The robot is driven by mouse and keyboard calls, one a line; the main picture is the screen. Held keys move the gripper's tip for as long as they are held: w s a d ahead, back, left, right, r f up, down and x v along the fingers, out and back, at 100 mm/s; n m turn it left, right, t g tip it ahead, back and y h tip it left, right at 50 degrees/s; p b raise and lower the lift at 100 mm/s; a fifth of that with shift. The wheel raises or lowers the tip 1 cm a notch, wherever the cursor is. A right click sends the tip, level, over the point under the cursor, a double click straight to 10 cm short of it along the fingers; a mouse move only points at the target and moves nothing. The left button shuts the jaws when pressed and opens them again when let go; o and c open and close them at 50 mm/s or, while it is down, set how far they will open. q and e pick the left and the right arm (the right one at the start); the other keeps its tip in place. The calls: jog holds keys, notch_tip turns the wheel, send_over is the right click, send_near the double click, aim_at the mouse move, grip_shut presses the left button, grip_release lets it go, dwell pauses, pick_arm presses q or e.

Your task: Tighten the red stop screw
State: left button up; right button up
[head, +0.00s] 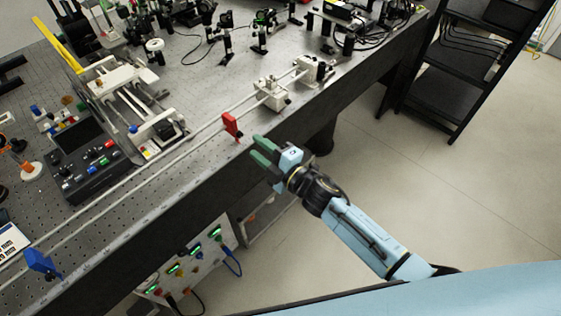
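The red stop (231,124) sits on the long rail (190,140) near the front edge of the bench. My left gripper is not in view.
A blue stop (40,262) is on the rail at lower left. White carriages (271,94) sit farther along it. A black control box (88,160) with coloured knobs stands behind. Optics crowd the back of the bench. The floor at right is clear up to a black shelf (450,85).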

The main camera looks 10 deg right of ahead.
jog(key=v, duration=0.8)
jog(key=shift+s, duration=0.15)
jog(key=shift+d+f, duration=0.1)
jog(key=s+d+f+m+g+h+b, duration=0.1)
jog(key=s+d+f+m+g+h, duration=0.2)
jog(key=f, duration=0.7)
jog(key=s+d+f+m+g+h, duration=0.1)
jog(key=s+d+f+m+h, duration=0.3)
jog(key=f, duration=0.6)
jog(key=s+d+f+m+g+h+b, duration=0.1)
jog(key=s+d+f+m, duration=0.45)
jog(key=f, duration=0.45)
jog(key=s+d+f+m+g+h, duration=0.1)
jog(key=s+f+m+g, duration=0.2)
jog(key=s+f, duration=0.4)
jog(key=s+d+f+m+g+h+b, duration=0.1)
jog(key=s+f+m+g, duration=0.3)
jog(key=s, duration=1.7)
notch_tip(320, 180, down, 3)
jog(key=shift+d+f+g+h+b, duration=0.2)
jog(key=shift+d+g+h+b, duration=0.1)
jog(key=shift+d+g, duration=0.45)
jog(key=shift+a, duration=0.1)
